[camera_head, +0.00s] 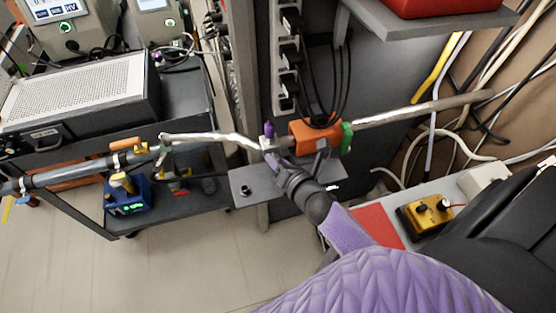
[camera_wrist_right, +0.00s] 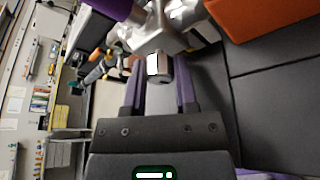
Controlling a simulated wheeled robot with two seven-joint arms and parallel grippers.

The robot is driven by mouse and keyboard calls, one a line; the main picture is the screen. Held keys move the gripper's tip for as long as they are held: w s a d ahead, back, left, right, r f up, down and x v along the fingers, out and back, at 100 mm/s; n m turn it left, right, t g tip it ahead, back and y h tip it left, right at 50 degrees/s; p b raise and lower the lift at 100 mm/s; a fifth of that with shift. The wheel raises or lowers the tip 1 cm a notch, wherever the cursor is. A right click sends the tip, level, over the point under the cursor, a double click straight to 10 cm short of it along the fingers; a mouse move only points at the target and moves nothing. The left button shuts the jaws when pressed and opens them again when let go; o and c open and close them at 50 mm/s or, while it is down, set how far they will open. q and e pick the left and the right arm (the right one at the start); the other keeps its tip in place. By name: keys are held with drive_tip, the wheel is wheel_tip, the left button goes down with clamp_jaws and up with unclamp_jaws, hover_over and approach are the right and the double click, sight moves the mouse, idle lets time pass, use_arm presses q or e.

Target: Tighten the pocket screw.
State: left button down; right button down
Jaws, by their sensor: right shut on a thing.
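The pocket screw (camera_wrist_right: 158,66) looks like a short, pale metal knob on a shiny fitting in the right wrist view. My right gripper (camera_wrist_right: 160,72) has its two purple fingers on either side of the knob, shut on it. In the head view the right gripper (camera_head: 276,161) reaches up from the lower right to the small metal fitting (camera_head: 268,144) on the pipe line; the screw itself is too small to make out there. A purple part stands on top of the fitting. My left gripper is not in view.
An orange block (camera_head: 314,135) with a green end sits right of the fitting. A grey shelf plate (camera_head: 250,186) lies below. Pipes run left (camera_head: 75,175) and right (camera_head: 425,106). A cart with a grey instrument (camera_head: 85,98) stands left; open floor lies below it.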

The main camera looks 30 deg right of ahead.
drive_tip(key=c, duration=0.7)
unclamp_jaws()
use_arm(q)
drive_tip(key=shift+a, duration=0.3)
use_arm(e)
drive_tip(key=shift+o, duration=0.2)
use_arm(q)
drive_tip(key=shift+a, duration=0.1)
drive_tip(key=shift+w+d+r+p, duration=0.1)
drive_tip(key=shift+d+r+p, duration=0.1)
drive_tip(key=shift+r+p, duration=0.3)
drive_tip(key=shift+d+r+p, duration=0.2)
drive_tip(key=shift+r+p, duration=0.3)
use_arm(e)
drive_tip(key=v, duration=1)
